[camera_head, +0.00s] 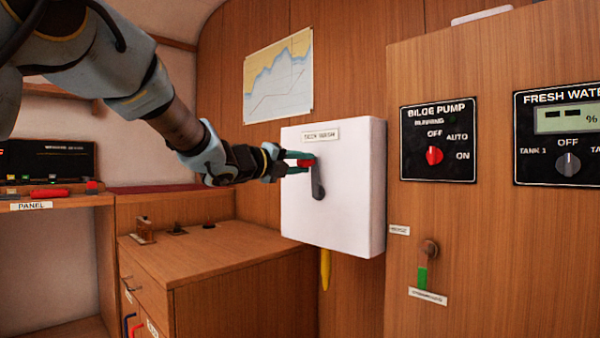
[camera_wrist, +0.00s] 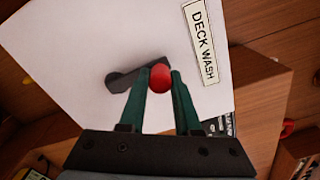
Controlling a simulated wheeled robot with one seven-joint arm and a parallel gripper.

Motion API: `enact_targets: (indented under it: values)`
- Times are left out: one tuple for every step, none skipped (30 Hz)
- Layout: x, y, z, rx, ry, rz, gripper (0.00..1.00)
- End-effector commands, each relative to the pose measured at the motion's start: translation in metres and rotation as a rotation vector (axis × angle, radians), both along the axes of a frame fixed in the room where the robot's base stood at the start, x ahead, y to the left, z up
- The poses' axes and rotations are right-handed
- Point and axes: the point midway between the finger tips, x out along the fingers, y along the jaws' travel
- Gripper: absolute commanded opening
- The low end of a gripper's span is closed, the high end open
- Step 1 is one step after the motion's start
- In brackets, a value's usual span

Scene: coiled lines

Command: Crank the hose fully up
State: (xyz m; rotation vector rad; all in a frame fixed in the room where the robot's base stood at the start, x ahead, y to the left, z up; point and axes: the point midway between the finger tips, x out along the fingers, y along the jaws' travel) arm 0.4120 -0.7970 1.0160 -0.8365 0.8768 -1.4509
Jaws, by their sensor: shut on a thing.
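The hose reel is a white box (camera_head: 345,218) labelled "DECK WASH" on the wooden wall; its face also fills much of the wrist view (camera_wrist: 100,45). A dark grey crank arm (camera_head: 318,183) is on its front, with a red knob (camera_head: 306,162) at the upper end. My gripper (camera_head: 298,163) comes from the left and is shut on the red knob. In the wrist view the green fingers hold the knob (camera_wrist: 161,78) between their tips. A short yellow hose end (camera_head: 325,268) hangs below the box. Any hose inside the box is hidden.
A wooden cabinet (camera_head: 215,250) with small fittings on top stands below left. A chart (camera_head: 278,76) hangs above left of the box.

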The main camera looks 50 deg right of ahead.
Motion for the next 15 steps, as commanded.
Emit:
enact_targets:
  values:
    - [-0.0030, 0.0001, 0.0058, -0.011, -0.007, -0.005, 0.00]
    - [-0.0032, 0.0000, 0.0060, -0.011, -0.009, -0.006, 0.00]
    - [-0.0035, 0.0000, 0.0062, -0.012, -0.010, -0.007, 0.00]
    - [-0.0037, -0.0001, 0.0063, -0.012, -0.011, -0.007, 0.00]
    - [-0.0039, 0.0000, 0.0064, -0.012, -0.011, -0.007, 0.00]
    - [-0.0041, -0.0001, 0.0066, -0.011, -0.011, -0.008, 0.00]
    - [-0.0042, -0.0002, 0.0066, -0.011, -0.011, -0.008, 0.00]
    - [-0.0044, -0.0002, 0.0066, -0.011, -0.010, -0.008, 0.00]
    - [-0.0045, -0.0003, 0.0066, -0.012, -0.010, -0.009, 0.00]
    - [-0.0047, -0.0003, 0.0066, -0.012, -0.010, -0.009, 0.00]
    - [-0.0048, -0.0004, 0.0066, -0.012, -0.010, -0.009, 0.00]
    - [-0.0050, -0.0004, 0.0066, -0.012, -0.009, -0.009, 0.00]
    - [-0.0051, -0.0005, 0.0066, -0.012, -0.009, -0.009, 0.00]
    - [-0.0052, -0.0005, 0.0065, -0.012, -0.009, -0.009, 0.33]
    - [-0.0052, -0.0006, 0.0065, -0.011, -0.009, -0.010, 0.37]
